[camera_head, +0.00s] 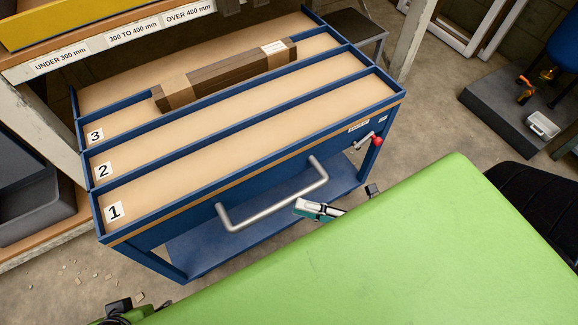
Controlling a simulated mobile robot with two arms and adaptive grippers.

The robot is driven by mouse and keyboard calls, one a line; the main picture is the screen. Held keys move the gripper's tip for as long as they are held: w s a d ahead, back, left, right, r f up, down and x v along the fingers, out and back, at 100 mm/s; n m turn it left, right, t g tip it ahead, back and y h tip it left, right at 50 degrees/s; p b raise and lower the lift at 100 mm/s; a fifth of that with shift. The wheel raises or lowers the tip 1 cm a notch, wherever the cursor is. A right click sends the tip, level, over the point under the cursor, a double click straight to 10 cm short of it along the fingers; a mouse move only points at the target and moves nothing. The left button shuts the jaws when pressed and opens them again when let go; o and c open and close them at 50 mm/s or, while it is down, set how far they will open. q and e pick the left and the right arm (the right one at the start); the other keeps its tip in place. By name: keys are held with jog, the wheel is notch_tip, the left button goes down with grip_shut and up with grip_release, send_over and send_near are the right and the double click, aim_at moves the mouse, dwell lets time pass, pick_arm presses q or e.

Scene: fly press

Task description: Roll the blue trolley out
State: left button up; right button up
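The blue trolley (260,190) stands in front of me, with three long wood-floored lanes marked 1, 2 and 3 and a lower blue shelf. A silver bar handle (275,205) sticks out from its near side. A lever with a red knob (376,141) is at its right end. My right gripper (319,209) is just right of and below the handle and does not visibly hold it. Its fingers are partly hidden by a green surface, so its opening is unclear. My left gripper (122,306) only peeks in at the bottom left, away from the trolley.
A taped bundle of brown strips (225,75) lies in lane 3. A rack with length labels (60,60) stands behind and left, with a grey bin (35,200). The green surface (400,250) fills the lower right. A dark platform (510,110) stands at right. Debris lies on the floor at left.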

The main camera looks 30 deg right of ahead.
jog(key=v, duration=0.6)
jog(key=shift+s+d, duration=0.2)
